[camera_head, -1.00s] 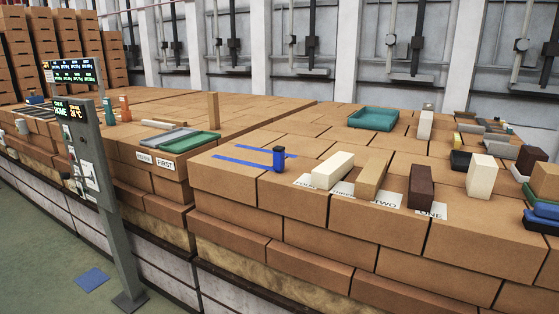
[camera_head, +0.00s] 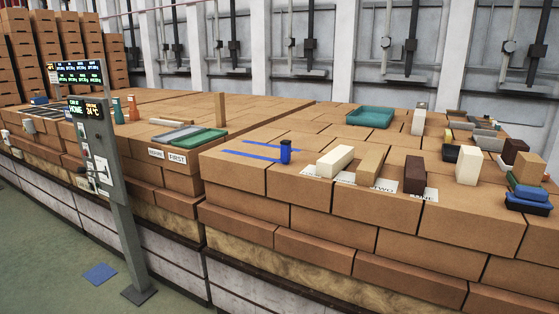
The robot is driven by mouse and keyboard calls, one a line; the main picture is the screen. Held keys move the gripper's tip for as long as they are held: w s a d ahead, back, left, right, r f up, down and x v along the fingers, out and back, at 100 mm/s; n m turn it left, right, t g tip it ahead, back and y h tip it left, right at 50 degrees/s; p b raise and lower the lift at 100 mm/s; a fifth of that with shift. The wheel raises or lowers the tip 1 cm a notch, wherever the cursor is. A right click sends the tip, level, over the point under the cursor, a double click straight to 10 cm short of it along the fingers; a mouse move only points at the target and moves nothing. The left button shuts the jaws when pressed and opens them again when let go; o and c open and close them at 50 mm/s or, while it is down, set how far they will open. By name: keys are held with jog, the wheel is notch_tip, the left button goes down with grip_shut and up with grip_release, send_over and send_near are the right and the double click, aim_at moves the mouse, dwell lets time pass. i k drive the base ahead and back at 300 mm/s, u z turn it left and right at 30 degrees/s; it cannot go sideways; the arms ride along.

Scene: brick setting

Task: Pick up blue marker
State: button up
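A small upright blue cylinder with a dark top (camera_head: 285,152), which looks like the blue marker, stands near the front edge of the brick stack. It is just right of the blue tape lines (camera_head: 258,149) on the brick top. Nothing touches it. My gripper is not in view.
A teal tray (camera_head: 369,117) sits farther back. A grey post with displays (camera_head: 113,200) stands on the floor at left, before the stack.

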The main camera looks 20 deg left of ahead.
aim_at(285, 146)
jog(key=k, duration=0.95)
jog(key=u, duration=0.25)
jog(key=i, duration=0.5)
jog(key=u, duration=0.55)
jog(key=i, duration=0.7)
jog(key=u, duration=1)
jog(key=i, duration=1.35)
jog(key=u, duration=0.45)
